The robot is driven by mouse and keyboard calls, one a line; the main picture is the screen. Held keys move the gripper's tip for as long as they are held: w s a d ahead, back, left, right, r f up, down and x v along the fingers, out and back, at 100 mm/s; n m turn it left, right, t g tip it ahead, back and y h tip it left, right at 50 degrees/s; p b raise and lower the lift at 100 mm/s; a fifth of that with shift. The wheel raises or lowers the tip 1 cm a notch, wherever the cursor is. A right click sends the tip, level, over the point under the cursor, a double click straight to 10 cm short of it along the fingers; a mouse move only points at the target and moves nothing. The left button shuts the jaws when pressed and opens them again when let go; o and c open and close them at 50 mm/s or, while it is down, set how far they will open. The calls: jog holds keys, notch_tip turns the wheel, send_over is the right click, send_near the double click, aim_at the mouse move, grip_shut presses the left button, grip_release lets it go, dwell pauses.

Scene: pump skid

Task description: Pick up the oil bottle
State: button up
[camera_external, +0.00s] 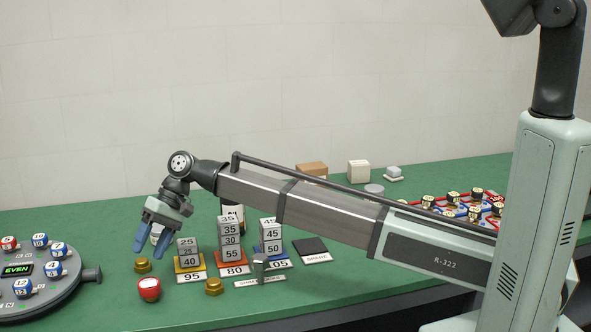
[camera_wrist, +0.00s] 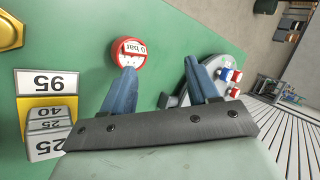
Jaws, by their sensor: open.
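My gripper (camera_external: 151,243) is open, pointing down above the left part of the green table; its blue fingers also show in the wrist view (camera_wrist: 160,68). Nothing is held between them. A dark container with a white band (camera_external: 232,212) stands behind the middle stack of numbered blocks. It may be the oil bottle, but the blocks hide its lower part and I cannot be sure. No bottle is clear in the wrist view. A small pale object (camera_external: 157,231) shows just behind the fingers, mostly hidden.
A red gauge (camera_external: 149,289) and brass hex pieces (camera_external: 213,287) lie near the gripper. Numbered block stacks (camera_external: 188,255) stand right of it. A round grey console (camera_external: 40,285) is at the left. A black square pad (camera_external: 310,246) lies farther right.

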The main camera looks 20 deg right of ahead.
jog(key=w+d+r+n+t+h, duration=0.1)
jog(key=w+d+r+n+t, duration=0.45)
jog(key=w+d+r, duration=1.5)
jog(key=w+d+f+m+t+h, duration=0.2)
jog(key=w+d+f+m, duration=0.15)
jog(key=d, duration=0.35)
jog(key=shift+n, duration=0.5)
jog(key=x, duration=1.2)
jog(key=shift+f, duration=0.2)
grip_shut()
